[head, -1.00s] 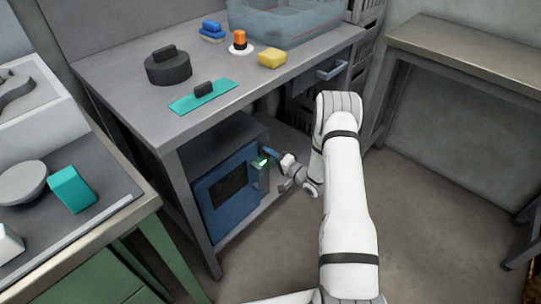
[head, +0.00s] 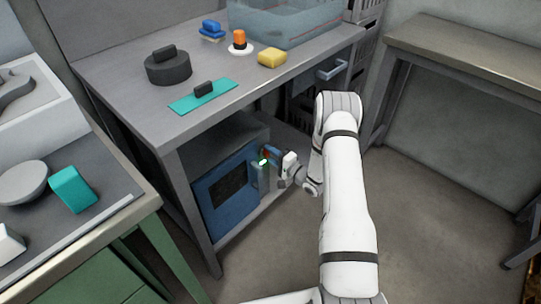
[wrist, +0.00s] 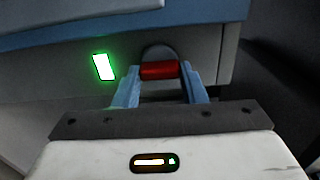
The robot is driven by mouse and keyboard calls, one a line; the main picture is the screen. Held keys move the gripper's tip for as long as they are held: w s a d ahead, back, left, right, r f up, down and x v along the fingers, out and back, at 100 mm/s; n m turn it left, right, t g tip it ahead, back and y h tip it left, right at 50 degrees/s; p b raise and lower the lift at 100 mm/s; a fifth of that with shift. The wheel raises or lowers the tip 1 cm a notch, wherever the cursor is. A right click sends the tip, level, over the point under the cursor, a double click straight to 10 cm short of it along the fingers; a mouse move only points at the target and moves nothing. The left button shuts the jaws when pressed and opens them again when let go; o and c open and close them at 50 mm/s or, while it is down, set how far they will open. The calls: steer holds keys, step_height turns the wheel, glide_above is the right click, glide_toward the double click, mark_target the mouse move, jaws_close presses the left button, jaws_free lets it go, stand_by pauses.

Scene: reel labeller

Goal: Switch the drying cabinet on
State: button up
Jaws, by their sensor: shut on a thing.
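The drying cabinet (head: 227,190) is the blue-fronted box with a dark window, on the shelf under the grey workbench. Its narrow grey side panel carries a lit green light (head: 263,161), which also glows in the wrist view (wrist: 103,67). A red switch handle (wrist: 159,70) sits on a round dark base in the panel, right of the light. It lies level across the wrist view. My gripper (head: 272,154) is at the panel, its blue fingers on both ends of the red handle in the wrist view. The handle is small and partly hidden in the head view.
The workbench (head: 130,90) top overhangs the cabinet. Open floor (head: 430,210) lies to the right.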

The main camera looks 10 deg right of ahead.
steer(key=shift+s+a+f, duration=0.1)
steer(key=o, duration=0.7)
steer(key=p+v, duration=0.1)
steer(key=v, duration=0.6)
steer(key=shift+s+d, duration=0.25)
steer(key=shift+s, duration=0.05)
